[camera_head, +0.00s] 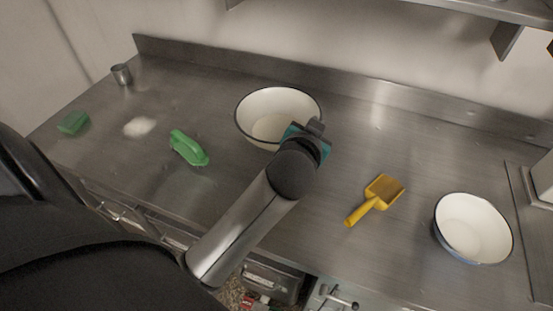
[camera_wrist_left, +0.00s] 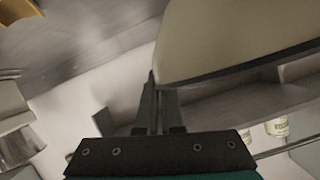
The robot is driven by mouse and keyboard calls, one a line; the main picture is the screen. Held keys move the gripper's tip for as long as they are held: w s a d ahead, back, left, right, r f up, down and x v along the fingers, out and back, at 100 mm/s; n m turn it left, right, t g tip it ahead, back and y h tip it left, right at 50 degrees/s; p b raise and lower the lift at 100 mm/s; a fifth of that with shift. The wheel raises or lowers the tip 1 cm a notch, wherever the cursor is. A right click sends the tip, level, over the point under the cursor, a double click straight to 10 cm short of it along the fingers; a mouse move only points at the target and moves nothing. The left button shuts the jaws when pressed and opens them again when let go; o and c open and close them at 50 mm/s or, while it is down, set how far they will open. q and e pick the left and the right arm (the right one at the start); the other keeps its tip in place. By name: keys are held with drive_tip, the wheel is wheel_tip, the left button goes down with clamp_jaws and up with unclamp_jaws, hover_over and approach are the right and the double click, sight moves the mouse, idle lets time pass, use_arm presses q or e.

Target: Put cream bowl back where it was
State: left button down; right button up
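The cream bowl (camera_head: 268,104), round with a dark rim, is at the back middle of the steel counter. In the left wrist view its pale wall and dark rim (camera_wrist_left: 235,40) fill the upper right. My left gripper (camera_head: 315,126) is at the bowl's near right rim. In the wrist view its fingers (camera_wrist_left: 155,88) are close together with the rim's edge between them, so it looks shut on the bowl. I cannot tell whether the bowl touches the counter. My right gripper is out of view.
A second bowl with a blue outside (camera_head: 473,228) stands at the right. A yellow scoop (camera_head: 378,195), green brush (camera_head: 188,148), white powder (camera_head: 139,127), green sponge (camera_head: 73,122) and metal cup (camera_head: 121,74) lie on the counter (camera_head: 345,130). A shelf hangs above right.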

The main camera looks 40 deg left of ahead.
sight(316, 109)
use_arm(q)
drive_tip(key=r, duration=0.1)
drive_tip(key=r+p, duration=0.1)
drive_tip(key=w+a+r+y+p, duration=0.1)
drive_tip(key=shift+w+n, duration=0.1)
drive_tip(key=shift+n, duration=0.2)
wheel_tip(316, 109, down, 20)
drive_tip(key=b, duration=0.5)
drive_tip(key=shift+f, duration=0.1)
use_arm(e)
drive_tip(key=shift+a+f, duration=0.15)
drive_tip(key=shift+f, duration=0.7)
use_arm(q)
drive_tip(key=shift+f, duration=0.1)
drive_tip(key=c, duration=1.1)
unclamp_jaws()
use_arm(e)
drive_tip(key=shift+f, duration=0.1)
use_arm(q)
drive_tip(key=shift+o, duration=0.2)
